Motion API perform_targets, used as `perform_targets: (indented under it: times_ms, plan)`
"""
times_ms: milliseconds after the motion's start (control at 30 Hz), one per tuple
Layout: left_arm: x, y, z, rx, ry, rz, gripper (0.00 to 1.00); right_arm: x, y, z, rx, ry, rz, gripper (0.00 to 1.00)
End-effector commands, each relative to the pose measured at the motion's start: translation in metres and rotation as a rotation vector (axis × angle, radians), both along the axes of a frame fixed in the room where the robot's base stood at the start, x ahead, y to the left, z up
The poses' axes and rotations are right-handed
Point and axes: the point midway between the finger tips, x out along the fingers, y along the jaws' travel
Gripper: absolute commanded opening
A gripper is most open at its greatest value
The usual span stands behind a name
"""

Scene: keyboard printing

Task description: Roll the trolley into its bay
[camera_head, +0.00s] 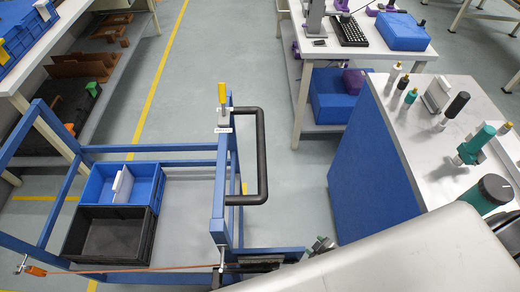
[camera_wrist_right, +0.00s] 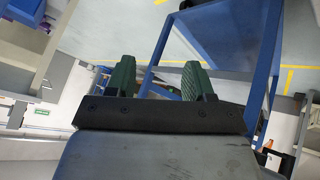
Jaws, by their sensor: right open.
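The trolley (camera_head: 218,190) is a blue frame at the left of the head view, with a black loop handle (camera_head: 262,160) on its right side. A yellow-handled lever (camera_head: 222,93) stands upright on its corner post. A blue bin (camera_head: 147,185) with a white item and an empty black bin (camera_head: 105,237) are inside the frame. An orange strap (camera_head: 130,271) runs along its near side. In the right wrist view my right gripper (camera_wrist_right: 158,78) is open with green fingers and nothing between them; blue frame bars (camera_wrist_right: 262,70) show beyond. My left gripper is not seen.
Yellow floor lines (camera_head: 158,78) run beyond and under the trolley; which marks the bay is unclear. A shelved table (camera_head: 75,30) is at left. A blue-sided bench (camera_head: 365,165) with bottles and tools stands close at right. Grey floor (camera_head: 215,50) is clear behind.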

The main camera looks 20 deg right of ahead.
Motion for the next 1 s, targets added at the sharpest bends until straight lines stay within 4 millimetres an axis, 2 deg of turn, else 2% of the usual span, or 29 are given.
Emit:
perform_targets:
  times_ms: [33, 167, 200, 267, 300, 367, 400, 500, 600, 767, 867, 1000]
  plan:
    - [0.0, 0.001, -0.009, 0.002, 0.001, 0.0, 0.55, 0.027, -0.006, 0.008, -0.014, -0.078, 0.045, 0.53]
    - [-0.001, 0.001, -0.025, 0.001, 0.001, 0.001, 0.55, 0.101, -0.012, 0.051, -0.052, -0.33, 0.203, 0.53]
    - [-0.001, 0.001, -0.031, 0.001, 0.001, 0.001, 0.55, 0.127, -0.012, 0.071, -0.069, -0.432, 0.272, 0.53]
    - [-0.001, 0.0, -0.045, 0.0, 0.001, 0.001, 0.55, 0.167, -0.009, 0.111, -0.103, -0.618, 0.403, 0.53]
    - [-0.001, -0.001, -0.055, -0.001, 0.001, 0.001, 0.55, 0.191, -0.004, 0.144, -0.128, -0.76, 0.512, 0.53]
    - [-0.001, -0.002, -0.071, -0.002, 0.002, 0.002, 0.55, 0.217, 0.008, 0.197, -0.171, -0.981, 0.697, 0.53]
    - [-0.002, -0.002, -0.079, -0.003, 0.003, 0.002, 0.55, 0.223, 0.017, 0.228, -0.196, -1.111, 0.82, 0.53]
    - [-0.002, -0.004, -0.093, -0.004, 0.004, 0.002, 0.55, 0.218, 0.036, 0.285, -0.237, -1.358, 1.078, 0.53]
    - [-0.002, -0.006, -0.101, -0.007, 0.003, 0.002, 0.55, 0.205, 0.047, 0.316, -0.253, -1.504, 1.251, 0.53]
    - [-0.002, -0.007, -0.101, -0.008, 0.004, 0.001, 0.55, 0.196, 0.057, 0.335, -0.256, -1.585, 1.354, 0.53]
    - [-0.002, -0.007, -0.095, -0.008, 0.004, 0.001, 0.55, 0.198, 0.067, 0.34, -0.254, -1.589, 1.356, 0.53]
    - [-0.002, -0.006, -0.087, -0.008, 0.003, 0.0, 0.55, 0.205, 0.091, 0.346, -0.252, -1.59, 1.351, 0.53]
